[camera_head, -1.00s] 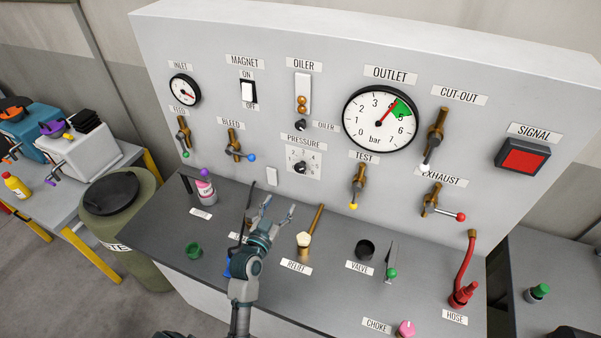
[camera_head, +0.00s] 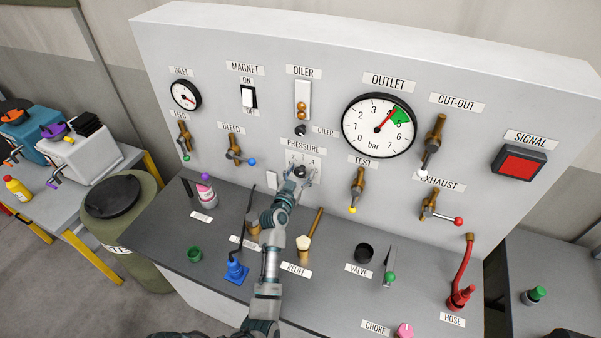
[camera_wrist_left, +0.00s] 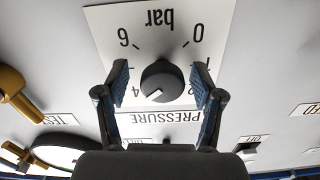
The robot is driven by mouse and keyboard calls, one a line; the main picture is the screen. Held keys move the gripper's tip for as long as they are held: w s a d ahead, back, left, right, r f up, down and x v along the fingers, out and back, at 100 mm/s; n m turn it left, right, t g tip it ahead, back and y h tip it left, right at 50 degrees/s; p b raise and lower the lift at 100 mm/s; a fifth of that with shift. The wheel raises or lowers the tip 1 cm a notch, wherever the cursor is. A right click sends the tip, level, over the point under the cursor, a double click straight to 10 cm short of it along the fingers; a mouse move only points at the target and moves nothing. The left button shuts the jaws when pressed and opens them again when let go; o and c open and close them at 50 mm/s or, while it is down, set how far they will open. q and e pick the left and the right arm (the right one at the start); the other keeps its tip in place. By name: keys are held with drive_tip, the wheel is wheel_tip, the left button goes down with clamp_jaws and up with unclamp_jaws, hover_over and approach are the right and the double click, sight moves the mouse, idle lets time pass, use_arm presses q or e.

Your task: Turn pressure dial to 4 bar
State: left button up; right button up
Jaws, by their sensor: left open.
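The pressure dial is a small dark round knob (camera_wrist_left: 163,82) on a white scale plate (camera_wrist_left: 165,30), which appears upside down in the left wrist view. A white mark on the knob points to the lower left there, between the 4 and the bottom of the scale. My left gripper (camera_wrist_left: 160,84) is open, with one finger on each side of the knob and gaps visible between. In the head view my left gripper (camera_head: 300,175) is in front of the pressure plate (camera_head: 303,158) and covers part of it. My right gripper is not in view.
The outlet gauge (camera_head: 379,125) is up and right of the dial, its red needle near the green zone. The test valve (camera_head: 357,188) is to the right, and the bleed valve (camera_head: 236,148) to the left. The relief lever (camera_head: 310,236) stands on the desk close to my left arm.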

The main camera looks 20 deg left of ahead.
use_arm(q)
drive_tip(key=shift+a, duration=0.1)
drive_tip(key=c, duration=1.1)
drive_tip(key=shift+n+p, duration=0.3)
drive_tip(key=shift+n, duration=0.3)
drive_tip(key=shift+c, duration=0.3)
drive_tip(key=o, duration=1.2)
drive_tip(key=shift+c, duration=0.2)
drive_tip(key=s, duration=1.1)
drive_tip(key=shift+s+d, duration=0.35)
drive_tip(key=shift+s, duration=0.05)
drive_tip(key=shift+f, duration=0.1)
